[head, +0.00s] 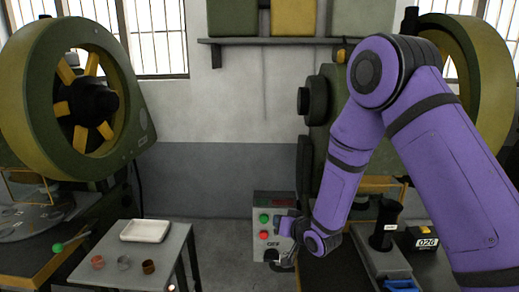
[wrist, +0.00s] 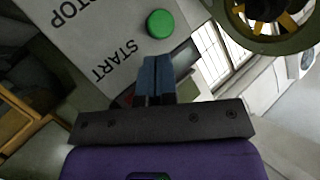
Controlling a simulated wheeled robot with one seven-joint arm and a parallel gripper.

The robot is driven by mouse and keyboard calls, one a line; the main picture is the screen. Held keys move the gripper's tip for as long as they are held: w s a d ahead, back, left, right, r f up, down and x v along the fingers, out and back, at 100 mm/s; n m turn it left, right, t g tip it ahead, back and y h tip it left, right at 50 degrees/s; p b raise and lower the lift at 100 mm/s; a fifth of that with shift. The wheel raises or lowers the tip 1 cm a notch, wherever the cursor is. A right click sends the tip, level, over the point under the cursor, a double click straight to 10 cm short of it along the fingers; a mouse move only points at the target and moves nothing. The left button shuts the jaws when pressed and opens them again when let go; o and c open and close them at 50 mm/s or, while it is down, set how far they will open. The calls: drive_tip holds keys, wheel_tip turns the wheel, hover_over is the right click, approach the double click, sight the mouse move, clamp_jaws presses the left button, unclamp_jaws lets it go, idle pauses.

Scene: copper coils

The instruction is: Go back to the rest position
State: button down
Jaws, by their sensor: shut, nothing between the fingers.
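My purple arm reaches down from the right in the head view. My gripper (head: 282,226) is beside the right part of a grey control box (head: 260,248). The box has a green button (head: 264,218) above a red button (head: 264,235). In the wrist view my gripper (wrist: 157,60) has its two blue fingers shut together with nothing between them. The green button also shows there (wrist: 160,23), just beyond the fingertips, next to the printed words START and STOP. I cannot tell whether the fingertips touch the panel. The red button is outside the wrist view.
A small grey table (head: 105,255) at the lower left holds a white tray (head: 146,231) and several small coils (head: 123,262). A large green press wheel (head: 30,110) stands at left, another machine (head: 320,100) behind my arm.

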drive_tip(key=s+d+r+m+g+h, duration=0.1)
drive_tip(key=s+d+r+h, duration=0.3)
drive_tip(key=d+r, duration=0.55)
drive_tip(key=s+d+r+g+h, duration=0.15)
drive_tip(key=s+d+r, duration=0.45)
drive_tip(key=r, duration=0.7)
drive_tip(key=s+d+r+g, duration=0.1)
drive_tip(key=s+d+r, duration=0.1)
drive_tip(key=s, duration=0.7)
drive_tip(key=s+d+r+g+h, duration=0.1)
drive_tip(key=s+d+r, duration=0.2)
drive_tip(key=s, duration=0.5)
drive_tip(key=s+d+r+g+h, duration=0.1)
drive_tip(key=s+d+r+g, duration=0.1)
drive_tip(key=s, duration=0.7)
drive_tip(key=shift+s+d+r+m, duration=0.3)
drive_tip(key=shift+d+m, duration=0.1)
drive_tip(key=shift+d, duration=0.4)
drive_tip(key=shift+h, duration=0.25)
idle(1.8)
